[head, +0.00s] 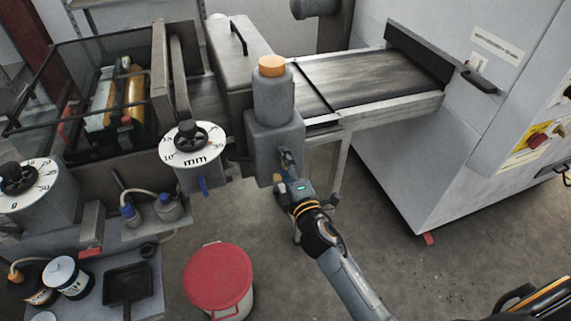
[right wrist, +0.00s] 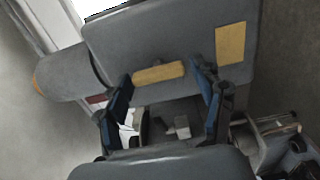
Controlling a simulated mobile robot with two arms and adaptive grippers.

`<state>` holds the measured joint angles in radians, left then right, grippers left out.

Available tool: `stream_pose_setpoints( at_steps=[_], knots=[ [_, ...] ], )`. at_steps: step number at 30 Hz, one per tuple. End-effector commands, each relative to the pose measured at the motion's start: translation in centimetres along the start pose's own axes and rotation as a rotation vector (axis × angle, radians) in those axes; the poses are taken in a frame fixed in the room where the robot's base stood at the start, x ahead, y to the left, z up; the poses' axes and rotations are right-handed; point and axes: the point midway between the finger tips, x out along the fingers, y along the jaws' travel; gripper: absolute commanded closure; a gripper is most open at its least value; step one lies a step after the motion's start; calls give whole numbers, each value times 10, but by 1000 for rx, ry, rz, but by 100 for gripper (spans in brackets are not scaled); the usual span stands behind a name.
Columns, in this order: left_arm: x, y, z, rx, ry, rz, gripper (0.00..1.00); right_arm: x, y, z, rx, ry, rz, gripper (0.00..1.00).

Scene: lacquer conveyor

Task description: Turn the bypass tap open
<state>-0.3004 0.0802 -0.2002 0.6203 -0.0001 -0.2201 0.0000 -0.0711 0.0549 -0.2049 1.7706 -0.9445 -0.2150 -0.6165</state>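A grey housing (head: 274,135) with a grey bottle-like top and orange cap stands at the near end of the conveyor. My right gripper (head: 287,163) is at its front face, which hides the spot it points at. In the right wrist view a short yellow bar (right wrist: 158,73), which looks like the tap's handle, lies crosswise on the grey housing (right wrist: 170,45). The two blue-and-black fingers of my right gripper (right wrist: 161,82) are spread, one near each end of the bar. I cannot tell whether they touch it. My left gripper is not in view.
The conveyor (head: 370,78) runs right into a large white cabinet (head: 470,110). Dials (head: 194,146) and a roller unit (head: 120,95) are at left. A red-lidded bucket (head: 218,276) stands on the floor. A yellow plate (right wrist: 229,44) is right of the bar.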

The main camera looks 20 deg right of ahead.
Motion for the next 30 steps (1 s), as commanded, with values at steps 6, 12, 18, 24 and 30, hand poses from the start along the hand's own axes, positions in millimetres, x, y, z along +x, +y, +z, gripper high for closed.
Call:
stream_pose_setpoints(
  at_steps=[6,12,18,24,30],
  knots=[
    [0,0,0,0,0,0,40,0,0,0,2,0,1,21],
    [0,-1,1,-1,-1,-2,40,-4,0,0,4,0,1,21],
    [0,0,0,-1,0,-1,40,-34,-1,0,6,-1,-2,21],
    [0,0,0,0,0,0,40,-76,-1,0,5,-2,-4,21],
    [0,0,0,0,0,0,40,-107,0,0,5,-2,-2,21]
  ],
)
